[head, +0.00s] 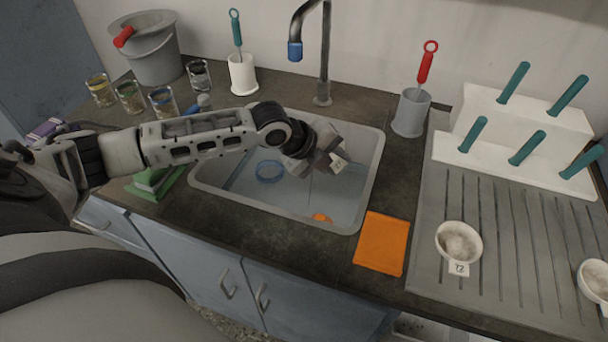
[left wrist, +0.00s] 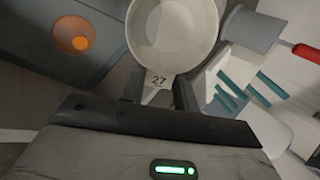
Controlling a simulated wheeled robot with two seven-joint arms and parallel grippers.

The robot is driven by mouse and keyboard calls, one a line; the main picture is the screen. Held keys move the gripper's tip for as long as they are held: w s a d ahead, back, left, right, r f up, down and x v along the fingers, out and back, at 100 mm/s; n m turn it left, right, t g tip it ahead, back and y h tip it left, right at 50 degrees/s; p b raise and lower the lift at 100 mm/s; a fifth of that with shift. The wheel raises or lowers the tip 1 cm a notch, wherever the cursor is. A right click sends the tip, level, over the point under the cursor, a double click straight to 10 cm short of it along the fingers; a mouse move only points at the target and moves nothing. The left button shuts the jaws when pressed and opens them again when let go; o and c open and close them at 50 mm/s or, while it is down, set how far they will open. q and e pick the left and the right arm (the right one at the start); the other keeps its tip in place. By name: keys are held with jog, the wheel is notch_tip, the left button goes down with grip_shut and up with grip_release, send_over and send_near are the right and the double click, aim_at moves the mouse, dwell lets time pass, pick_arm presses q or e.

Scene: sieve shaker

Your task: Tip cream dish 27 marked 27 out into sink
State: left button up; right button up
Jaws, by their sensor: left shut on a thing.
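My left gripper (head: 328,152) is over the sink (head: 372,172), near its back right part. It is shut on cream dish 27 (left wrist: 172,35), gripping it at its tab marked 27 (left wrist: 158,81). In the left wrist view the dish's round, pale bowl faces the camera, and no heap shows in it. In the head view the gripper hides most of the dish; only a small pale tag (head: 339,163) shows at the fingers. How far the dish is tilted is hard to tell. My right gripper is not in view.
A blue ring (head: 269,171) and an orange thing (head: 321,217) are in the sink. The tap (head: 323,60) stands behind it. An orange cloth (head: 381,243) lies at front right. Another filled dish (head: 458,242) stands on the drainer (head: 520,225). A grey holder (head: 410,113) is right of the sink.

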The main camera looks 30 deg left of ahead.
pick_arm(q)
jog(key=shift+s+a+t+b, duration=0.15)
jog(key=shift+t+b, duration=0.15)
jog(key=shift+b, duration=0.3)
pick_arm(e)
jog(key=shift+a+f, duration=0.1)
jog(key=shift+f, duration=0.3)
pick_arm(q)
jog(key=shift+h+b, duration=0.3)
jog(key=shift+b, duration=0.05)
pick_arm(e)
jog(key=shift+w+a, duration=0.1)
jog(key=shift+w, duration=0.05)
pick_arm(q)
jog(key=shift+s+r+t+b, duration=0.1)
jog(key=shift+t+b, duration=0.3)
jog(key=shift+b, duration=0.05)
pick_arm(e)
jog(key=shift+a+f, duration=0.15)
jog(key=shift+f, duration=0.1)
pick_arm(q)
jog(key=shift+a+b, duration=0.1)
jog(key=shift+b, duration=0.3)
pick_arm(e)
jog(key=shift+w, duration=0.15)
